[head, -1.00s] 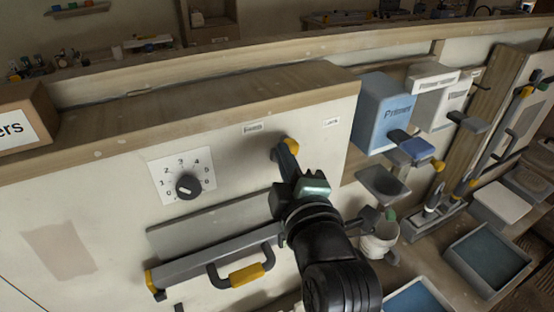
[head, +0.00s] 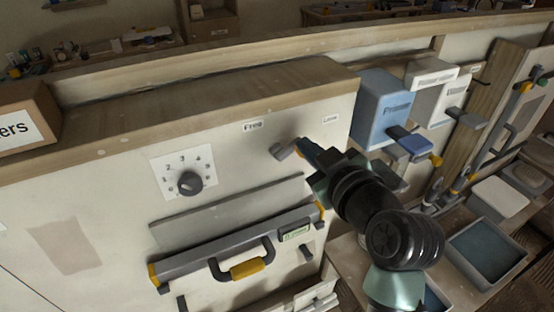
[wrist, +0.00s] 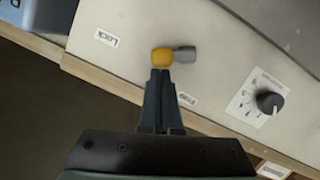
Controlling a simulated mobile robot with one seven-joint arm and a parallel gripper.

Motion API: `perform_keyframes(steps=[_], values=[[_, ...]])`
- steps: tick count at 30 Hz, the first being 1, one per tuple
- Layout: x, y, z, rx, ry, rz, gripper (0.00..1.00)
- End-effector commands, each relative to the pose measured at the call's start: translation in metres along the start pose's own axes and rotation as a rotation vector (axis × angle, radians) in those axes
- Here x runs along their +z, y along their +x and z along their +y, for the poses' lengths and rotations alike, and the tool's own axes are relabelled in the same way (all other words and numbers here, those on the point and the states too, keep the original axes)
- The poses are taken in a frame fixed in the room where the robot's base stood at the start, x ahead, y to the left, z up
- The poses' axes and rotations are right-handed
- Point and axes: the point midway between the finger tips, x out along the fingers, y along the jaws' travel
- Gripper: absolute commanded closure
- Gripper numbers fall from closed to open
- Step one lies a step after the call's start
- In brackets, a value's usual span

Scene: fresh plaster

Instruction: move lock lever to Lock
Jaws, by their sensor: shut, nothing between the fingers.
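The lock lever has a grey hub (head: 281,152) and a yellow end (wrist: 162,56), on the pale panel (head: 110,180). In the wrist view its grey part (wrist: 185,54) lies to the right and the yellow end points left, to the side of the Lock label (wrist: 107,38). The Free label (head: 253,126) is up and left of the lever in the head view, the Lock label (head: 330,118) up and right. My gripper (wrist: 160,72) is shut and empty, its fingertips right at the yellow end; contact cannot be told. In the head view my gripper (head: 303,148) partly hides that end.
A numbered dial (head: 190,183) sits left of the lever. A bar with a yellow-gripped handle (head: 247,269) runs below it. A blue box (head: 381,108) and a white dispenser (head: 432,95) stand to the right, close beyond my arm.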

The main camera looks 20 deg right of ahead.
Motion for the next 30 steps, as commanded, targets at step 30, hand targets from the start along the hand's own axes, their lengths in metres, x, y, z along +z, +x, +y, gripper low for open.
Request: perform_keyframes(steps=[30], values=[[0.0063, 0.0020, 0.0053, -0.010, 0.039, 0.001, 1.00]])
